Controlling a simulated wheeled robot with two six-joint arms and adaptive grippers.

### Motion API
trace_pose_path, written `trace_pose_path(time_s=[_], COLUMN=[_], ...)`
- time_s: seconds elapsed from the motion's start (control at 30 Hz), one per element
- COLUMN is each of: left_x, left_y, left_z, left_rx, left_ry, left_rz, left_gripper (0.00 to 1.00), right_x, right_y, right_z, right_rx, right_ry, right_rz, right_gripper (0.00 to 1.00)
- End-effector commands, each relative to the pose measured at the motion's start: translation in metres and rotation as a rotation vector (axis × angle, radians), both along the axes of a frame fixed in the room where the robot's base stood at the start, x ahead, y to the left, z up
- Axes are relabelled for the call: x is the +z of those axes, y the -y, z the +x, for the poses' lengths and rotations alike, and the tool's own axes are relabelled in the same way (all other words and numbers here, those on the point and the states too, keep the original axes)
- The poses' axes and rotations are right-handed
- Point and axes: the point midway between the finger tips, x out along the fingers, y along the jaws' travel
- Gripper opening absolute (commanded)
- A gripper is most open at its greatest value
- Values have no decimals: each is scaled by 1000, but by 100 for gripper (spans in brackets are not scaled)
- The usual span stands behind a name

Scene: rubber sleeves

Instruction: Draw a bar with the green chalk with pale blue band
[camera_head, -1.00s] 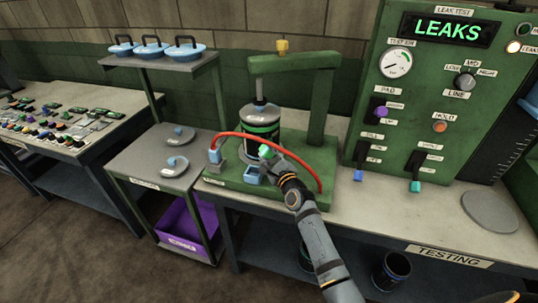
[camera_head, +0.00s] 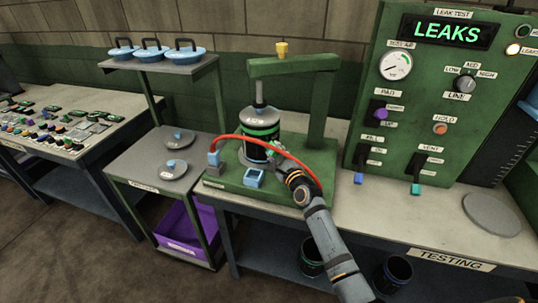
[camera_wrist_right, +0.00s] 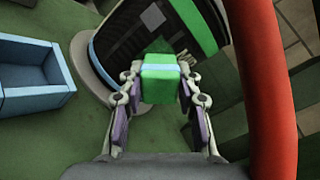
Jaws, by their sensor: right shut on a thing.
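My right gripper (camera_head: 278,152) is shut on the green chalk with pale blue band (camera_wrist_right: 160,82). In the right wrist view the green block with its pale band sits between the two fingertips. The chalk is held close to a dark cylinder (camera_head: 259,122) with green bands, which stands in the green press. A darker green patch shows on the cylinder (camera_wrist_right: 113,40) just beyond the chalk; I cannot tell whether it is a mark, or whether the chalk touches the surface. My left gripper is not in view.
A red hose (camera_head: 298,160) arches close beside my right gripper and also shows in the right wrist view (camera_wrist_right: 262,80). An open blue holder (camera_head: 254,179) stands on the green press base (camera_head: 225,178). The green leak panel (camera_head: 440,100) reads LEAKS.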

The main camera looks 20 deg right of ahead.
Motion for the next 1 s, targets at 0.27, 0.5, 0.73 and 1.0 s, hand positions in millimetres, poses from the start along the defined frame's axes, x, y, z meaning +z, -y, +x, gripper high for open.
trace_pose_path(time_s=[0.27,0.5,0.73,1.0], left_x=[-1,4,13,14], left_y=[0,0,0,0], left_z=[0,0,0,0], left_rx=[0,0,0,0], left_ry=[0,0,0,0], left_rz=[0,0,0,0], left_gripper=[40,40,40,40], right_x=[1,2,2,0], right_y=[9,1,-23,-32], right_z=[1,2,0,-1], right_rx=[0,1,0,0], right_ry=[1,-1,0,0], right_rz=[1,2,3,0], right_gripper=[8,8,8,8])
